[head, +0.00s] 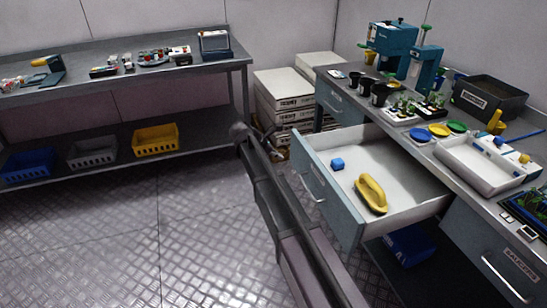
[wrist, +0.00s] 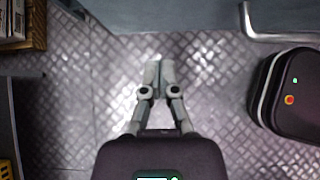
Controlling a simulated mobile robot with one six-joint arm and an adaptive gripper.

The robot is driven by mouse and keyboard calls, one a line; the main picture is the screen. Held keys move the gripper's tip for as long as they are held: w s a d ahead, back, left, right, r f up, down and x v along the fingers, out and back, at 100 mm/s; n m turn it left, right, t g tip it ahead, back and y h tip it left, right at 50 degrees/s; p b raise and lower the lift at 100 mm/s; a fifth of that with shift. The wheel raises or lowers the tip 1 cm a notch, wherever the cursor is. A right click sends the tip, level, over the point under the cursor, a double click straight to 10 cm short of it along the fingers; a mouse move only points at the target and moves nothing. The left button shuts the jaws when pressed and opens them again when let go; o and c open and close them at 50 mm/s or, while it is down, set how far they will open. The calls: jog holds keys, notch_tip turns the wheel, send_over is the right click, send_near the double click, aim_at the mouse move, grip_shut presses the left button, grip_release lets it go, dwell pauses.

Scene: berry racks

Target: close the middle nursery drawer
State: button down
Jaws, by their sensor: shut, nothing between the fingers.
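The middle nursery drawer (head: 328,192) stands pulled far out from the bench in the head view. Its teal front has a metal bar handle (head: 312,187). My arm crosses the head view in front of the drawer's left side; the gripper cannot be made out clearly there. In the wrist view my gripper (wrist: 160,62) is shut and empty over the floor. A teal panel, seemingly the drawer front (wrist: 185,14), lies just beyond the fingertips, with a handle (wrist: 280,37) to its right.
The bench (head: 415,150) carries trays, pots and teal devices. Another drawer front (head: 497,250) at the right is shut. White boxes (head: 285,90) are stacked behind the arm. A rack (head: 100,75) with bins stands left. The floor between is clear.

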aim_at(297, 158)
jog(key=shift+w+d+f+b, duration=0.15)
jog(key=shift+w+d+f, duration=0.15)
jog(key=shift+d, duration=0.6)
jog(key=shift+w+d+f+b, duration=0.15)
jog(key=shift+w+d+f, duration=0.1)
jog(key=shift+d, duration=0.6)
jog(key=shift+w+d+f+b, duration=0.2)
jog(key=shift+w+d, duration=0.1)
jog(key=shift+d, duration=0.6)
jog(key=shift+w, duration=0.15)
